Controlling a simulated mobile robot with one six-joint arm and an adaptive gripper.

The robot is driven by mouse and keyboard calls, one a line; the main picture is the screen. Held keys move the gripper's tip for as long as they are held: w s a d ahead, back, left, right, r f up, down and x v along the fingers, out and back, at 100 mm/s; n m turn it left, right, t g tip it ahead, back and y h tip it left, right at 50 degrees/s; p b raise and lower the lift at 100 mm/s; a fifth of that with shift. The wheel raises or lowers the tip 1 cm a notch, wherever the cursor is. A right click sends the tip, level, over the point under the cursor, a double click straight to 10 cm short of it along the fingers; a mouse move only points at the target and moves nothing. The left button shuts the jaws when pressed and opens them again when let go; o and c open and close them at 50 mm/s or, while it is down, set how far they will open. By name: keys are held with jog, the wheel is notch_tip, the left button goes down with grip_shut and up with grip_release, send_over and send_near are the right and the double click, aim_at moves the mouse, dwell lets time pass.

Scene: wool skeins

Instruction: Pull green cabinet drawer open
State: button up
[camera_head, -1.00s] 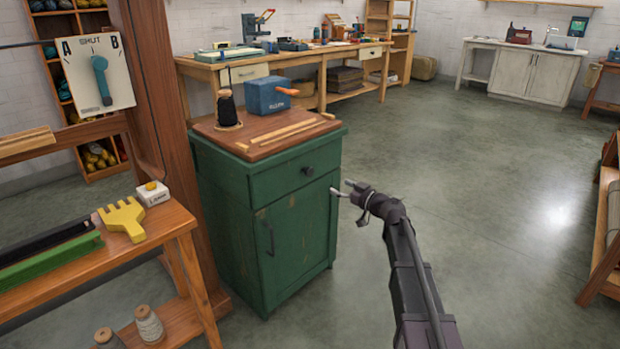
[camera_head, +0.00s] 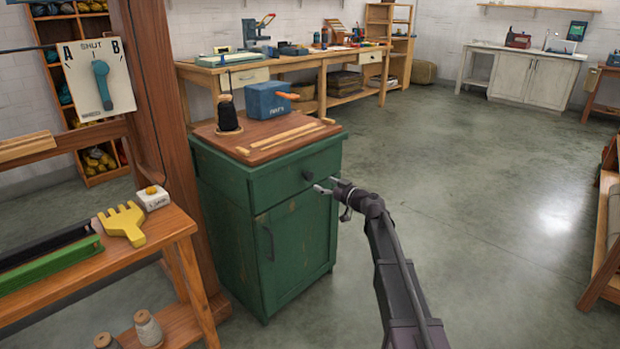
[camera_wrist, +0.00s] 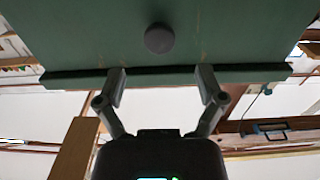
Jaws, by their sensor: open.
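The green cabinet (camera_head: 265,215) stands left of centre in the head view, with a drawer (camera_head: 285,183) above a door (camera_head: 297,245). The drawer is shut and has a dark round knob (camera_head: 308,173). The knob also shows in the wrist view (camera_wrist: 159,38), on the green drawer front (camera_wrist: 90,40). My gripper (camera_head: 324,185) is just in front of the cabinet, slightly below and right of the knob. In the wrist view its fingers (camera_wrist: 160,85) are apart with nothing between them, and the knob lies beyond the tips. No contact with the knob shows.
On the cabinet's wooden top are a blue box (camera_head: 268,100) with an orange handle and a dark cone of yarn (camera_head: 228,115). A wooden bench (camera_head: 150,235) with a yellow comb (camera_head: 124,222) stands at the left. The floor (camera_head: 450,200) right of the cabinet is clear.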

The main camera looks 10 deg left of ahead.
aim_at(311, 177)
jog(key=shift+x, duration=3.55)
grip_shut()
jog(key=shift+d, duration=0.2)
jog(key=shift+a, duration=0.15)
jog(key=shift+s, duration=0.1)
